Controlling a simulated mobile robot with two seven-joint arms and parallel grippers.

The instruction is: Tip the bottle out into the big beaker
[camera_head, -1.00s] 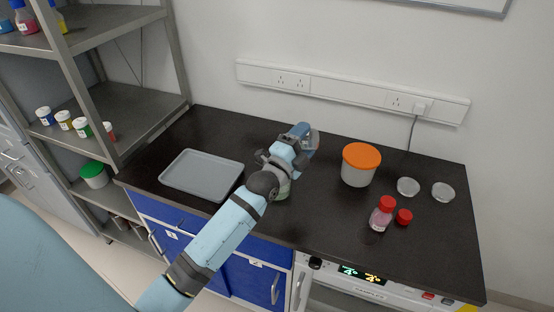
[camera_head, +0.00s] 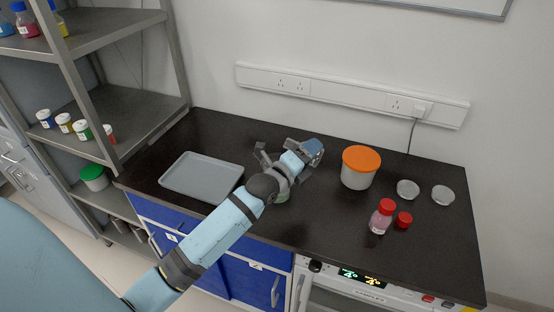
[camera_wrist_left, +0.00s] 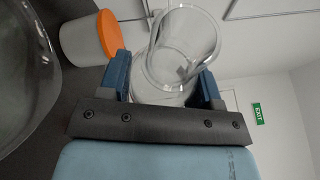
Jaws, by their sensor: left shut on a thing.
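My left gripper (camera_head: 290,160) reaches over the middle of the dark counter and is rolled over. In the left wrist view its fingers (camera_wrist_left: 165,85) are shut on a clear glass vessel, which I take as the bottle (camera_wrist_left: 185,45). It looks tilted, and I see no liquid in it. A large clear glass vessel, probably the big beaker (camera_wrist_left: 22,85), fills the left edge of that view, below the gripper. In the head view my arm mostly hides it; a small greenish piece (camera_head: 283,196) shows beneath the wrist. My right gripper is out of view.
A tub with an orange lid (camera_head: 361,168) stands just right of the gripper. Further right are a red-capped bottle (camera_head: 381,217), a red cap (camera_head: 404,220) and two glass dishes (camera_head: 408,189). A grey tray (camera_head: 202,175) lies left. A metal shelf (camera_head: 128,115) borders the left.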

